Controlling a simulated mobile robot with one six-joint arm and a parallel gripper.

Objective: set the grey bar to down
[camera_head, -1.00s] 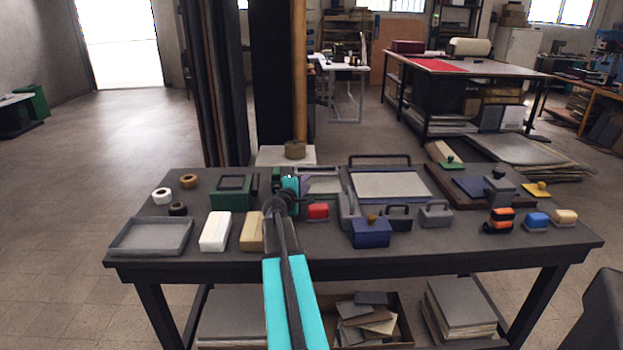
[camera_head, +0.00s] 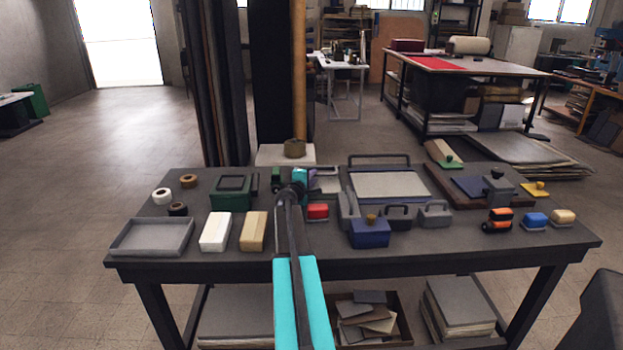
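A dark grey bar (camera_head: 380,156) stands raised as an arch at the back edge of a board with a pale grey panel (camera_head: 390,185), right of the table's middle. A lighter grey upright piece (camera_head: 346,207) stands at the board's left side; I cannot tell whether it belongs to the board. My gripper (camera_head: 300,181) is at the far end of my arm, over the table left of the board and apart from the raised bar. Its fingers are too small and too hidden by the arm to tell whether they are open.
A red block (camera_head: 317,211) sits just right of my arm. A grey tray (camera_head: 151,237), white block (camera_head: 215,231) and tan block (camera_head: 253,231) lie left. A green box (camera_head: 234,192) stands behind them.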

